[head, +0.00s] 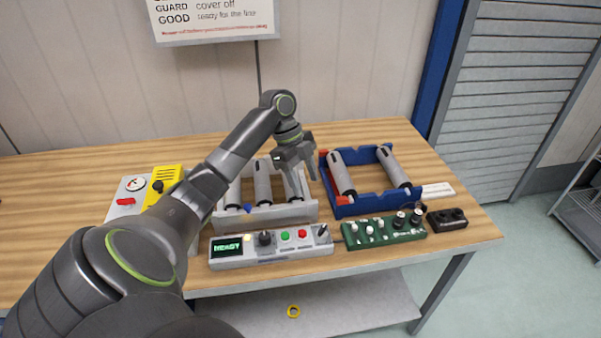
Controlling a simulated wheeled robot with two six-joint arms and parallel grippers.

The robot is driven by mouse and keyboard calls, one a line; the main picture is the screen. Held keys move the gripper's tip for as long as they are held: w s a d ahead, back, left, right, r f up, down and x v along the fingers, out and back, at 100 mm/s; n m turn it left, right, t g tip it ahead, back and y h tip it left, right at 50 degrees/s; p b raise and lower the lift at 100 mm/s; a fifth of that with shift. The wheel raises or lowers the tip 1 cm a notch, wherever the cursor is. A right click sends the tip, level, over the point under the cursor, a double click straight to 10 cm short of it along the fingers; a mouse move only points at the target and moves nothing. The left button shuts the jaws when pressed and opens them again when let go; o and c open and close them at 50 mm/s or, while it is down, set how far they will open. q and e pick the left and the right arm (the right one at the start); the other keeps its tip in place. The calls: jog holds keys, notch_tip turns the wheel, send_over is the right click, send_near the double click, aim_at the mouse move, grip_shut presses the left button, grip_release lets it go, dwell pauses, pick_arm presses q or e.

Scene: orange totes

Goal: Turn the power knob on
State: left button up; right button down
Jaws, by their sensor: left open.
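A light grey control panel (235,262) lies at the table's front edge, with a lit green display (227,248). On it are a black knob (265,239), a green button (285,236), a red button (302,234) and a small dark control (322,231) at its right end. Labels are too small to read, so I cannot tell which one is the power knob. My left gripper (298,174) is open and empty, pointing down above the right part of the grey roller tray, behind the panel and apart from its controls. My right gripper is not in view.
A grey tray with rollers (285,212) stands behind the panel; a blue roller frame (372,205) is right of it. A green knob box (385,233) and black box (447,218) lie right. A gauge box (124,208) and yellow box (164,178) stand left, partly behind my arm.

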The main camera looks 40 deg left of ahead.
pick_arm(q)
jog(key=shift+v, duration=1.5)
